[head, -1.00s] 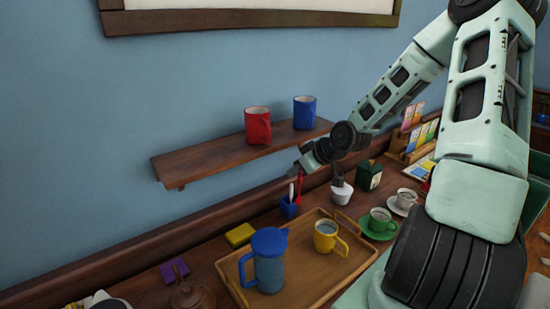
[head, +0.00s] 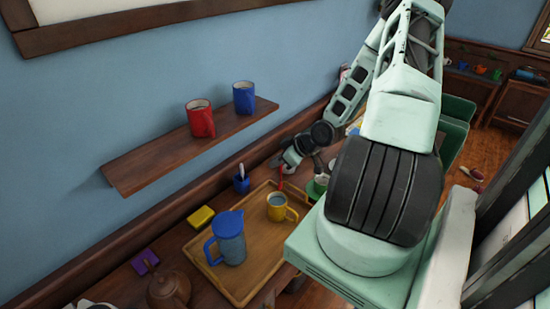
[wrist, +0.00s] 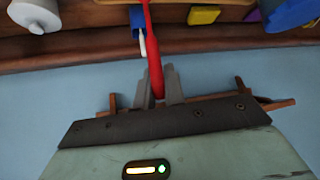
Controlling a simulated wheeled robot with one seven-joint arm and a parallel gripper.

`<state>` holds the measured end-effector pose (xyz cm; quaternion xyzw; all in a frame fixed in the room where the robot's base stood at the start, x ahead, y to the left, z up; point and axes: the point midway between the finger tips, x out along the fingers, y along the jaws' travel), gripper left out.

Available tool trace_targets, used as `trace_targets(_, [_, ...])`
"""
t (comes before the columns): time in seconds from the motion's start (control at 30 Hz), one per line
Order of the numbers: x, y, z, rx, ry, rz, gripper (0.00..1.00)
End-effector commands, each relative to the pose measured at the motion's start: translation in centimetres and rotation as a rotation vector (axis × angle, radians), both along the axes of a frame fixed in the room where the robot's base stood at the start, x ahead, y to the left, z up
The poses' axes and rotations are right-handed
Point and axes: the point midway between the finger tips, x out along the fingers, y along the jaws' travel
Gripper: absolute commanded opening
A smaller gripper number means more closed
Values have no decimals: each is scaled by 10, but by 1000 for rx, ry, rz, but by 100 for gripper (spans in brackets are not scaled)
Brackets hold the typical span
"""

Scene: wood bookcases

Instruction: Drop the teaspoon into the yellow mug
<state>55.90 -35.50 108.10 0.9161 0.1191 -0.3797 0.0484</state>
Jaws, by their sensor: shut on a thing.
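My gripper (head: 284,162) is shut on a thin red utensil, which looks like the teaspoon (head: 281,179). The wrist view shows the teaspoon (wrist: 152,50) between the fingers (wrist: 158,88), sticking out past the tips. In the head view it hangs down just behind the yellow mug (head: 276,213), apart from it as far as I can tell. The yellow mug stands upright on a wooden tray (head: 248,278), its handle to the right and its open top showing. I cannot make out the mug in the wrist view.
A blue-lidded jug (head: 229,240) shares the tray. A blue cup (head: 241,184) holding a white-handled item stands behind it. A yellow block (head: 200,217) lies left. A wall shelf (head: 150,163) with red (head: 200,120) and blue (head: 244,98) mugs hangs above.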

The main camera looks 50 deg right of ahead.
Motion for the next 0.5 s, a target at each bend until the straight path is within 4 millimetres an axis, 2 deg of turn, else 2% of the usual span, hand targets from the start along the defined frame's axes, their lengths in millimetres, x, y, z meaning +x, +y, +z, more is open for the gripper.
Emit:
trace_targets(0.03, [0, 0, -11, 1, 0, -1, 0])
trace_targets(0.3, [1, 0, -41, 0, -1, 0, 0])
trace_targets(0.5, [1, 0, -48, 0, 0, 0, 0])
